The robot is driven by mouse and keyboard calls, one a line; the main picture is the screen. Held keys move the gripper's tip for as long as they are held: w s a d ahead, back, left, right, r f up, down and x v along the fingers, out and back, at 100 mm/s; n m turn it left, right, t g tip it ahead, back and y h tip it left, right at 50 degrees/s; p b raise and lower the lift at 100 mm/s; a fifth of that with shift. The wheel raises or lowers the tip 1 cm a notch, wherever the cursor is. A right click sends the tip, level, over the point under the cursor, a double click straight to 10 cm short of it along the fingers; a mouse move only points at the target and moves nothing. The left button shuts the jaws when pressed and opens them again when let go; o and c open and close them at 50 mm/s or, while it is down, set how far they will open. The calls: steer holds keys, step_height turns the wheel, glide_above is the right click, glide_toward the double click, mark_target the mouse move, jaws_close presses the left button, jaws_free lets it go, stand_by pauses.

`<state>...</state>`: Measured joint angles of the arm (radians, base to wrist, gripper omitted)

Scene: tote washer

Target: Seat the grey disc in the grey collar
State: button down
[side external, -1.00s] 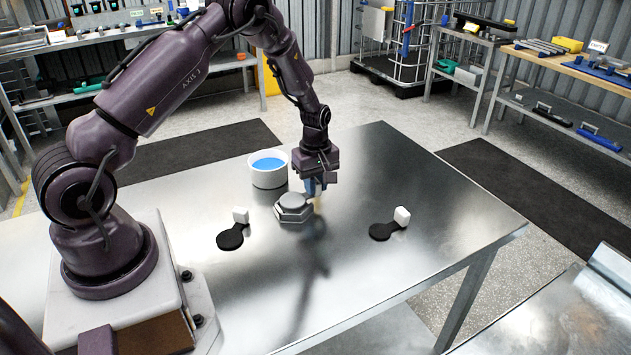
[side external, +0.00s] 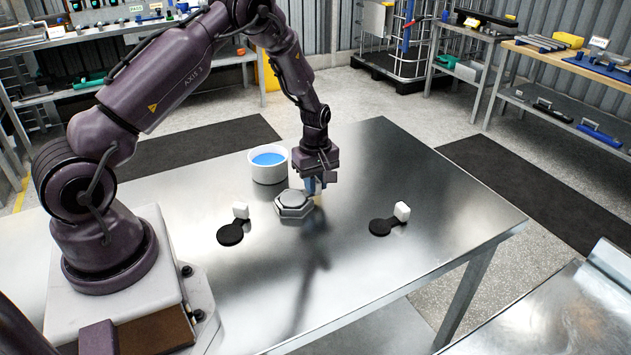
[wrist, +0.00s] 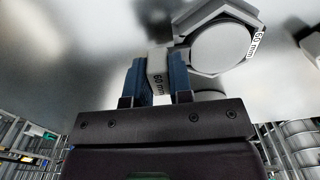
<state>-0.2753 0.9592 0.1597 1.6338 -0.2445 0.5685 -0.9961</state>
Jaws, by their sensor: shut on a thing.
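The grey collar (side external: 291,212) is a six-sided block on the steel table, marked "60 mm" in the wrist view (wrist: 256,43). The round grey disc (side external: 294,199) lies over the collar's middle, and its flat face shows in the wrist view (wrist: 223,47). I cannot tell whether it is down inside the collar or resting on it. My gripper (side external: 311,186) is just right of the collar, low over the table. In the wrist view its blue fingers (wrist: 159,80) are shut on a pale block marked "60 mm", which seems to be the disc's grip tab. The join is partly hidden.
A white tub (side external: 268,170) with blue contents stands close behind the collar. A black disc with a white block (side external: 231,234) lies left of the collar, and another (side external: 381,227) lies right. The table's right side is clear.

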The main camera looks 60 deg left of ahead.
steer(key=shift+f, duration=0.15)
stand_by(0.4)
steer(key=shift+c, duration=1.9)
jaws_free()
steer(key=shift+r, duration=4.5)
